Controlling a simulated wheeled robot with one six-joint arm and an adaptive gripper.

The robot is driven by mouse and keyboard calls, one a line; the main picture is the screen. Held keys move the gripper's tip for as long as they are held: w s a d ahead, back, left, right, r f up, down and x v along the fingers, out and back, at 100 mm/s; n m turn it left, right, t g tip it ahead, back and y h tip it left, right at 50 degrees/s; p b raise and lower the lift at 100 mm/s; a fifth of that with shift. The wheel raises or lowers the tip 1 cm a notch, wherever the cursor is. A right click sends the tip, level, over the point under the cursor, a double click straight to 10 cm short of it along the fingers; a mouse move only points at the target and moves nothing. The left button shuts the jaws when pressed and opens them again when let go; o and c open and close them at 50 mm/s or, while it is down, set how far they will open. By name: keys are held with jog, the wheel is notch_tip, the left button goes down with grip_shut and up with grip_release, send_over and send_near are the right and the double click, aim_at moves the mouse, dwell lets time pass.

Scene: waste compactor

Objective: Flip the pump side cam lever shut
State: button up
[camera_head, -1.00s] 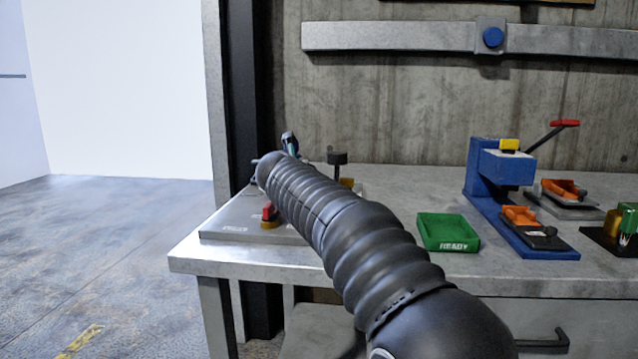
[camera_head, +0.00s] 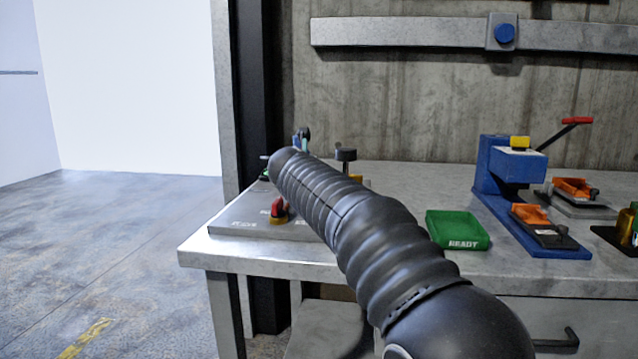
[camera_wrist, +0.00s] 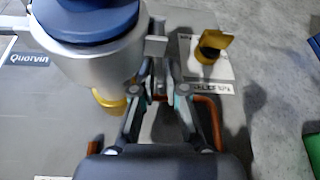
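In the wrist view, a silver cylinder (camera_wrist: 95,55) with a blue cap stands at the upper left, with a yellow part (camera_wrist: 108,105) low on its side. My gripper (camera_wrist: 160,72) reaches in just right of the cylinder. Its two fingers lie close together beside a small grey block (camera_wrist: 156,46). I cannot tell whether they touch it or hold anything. I cannot clearly make out the pump side cam lever. In the head view, my arm hides most of the gripper and part of the grey plate (camera_head: 240,224). A red knob (camera_head: 279,208) shows on that plate.
A yellow knob (camera_wrist: 212,45) and copper-coloured pipe (camera_wrist: 208,120) are right of the fingers. On the bench, a green tray (camera_head: 457,230) and a blue press (camera_head: 497,170) stand right of my arm. A dark-topped post (camera_head: 346,157) rises just behind the arm.

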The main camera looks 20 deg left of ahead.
jog(key=shift+o, duration=0.8)
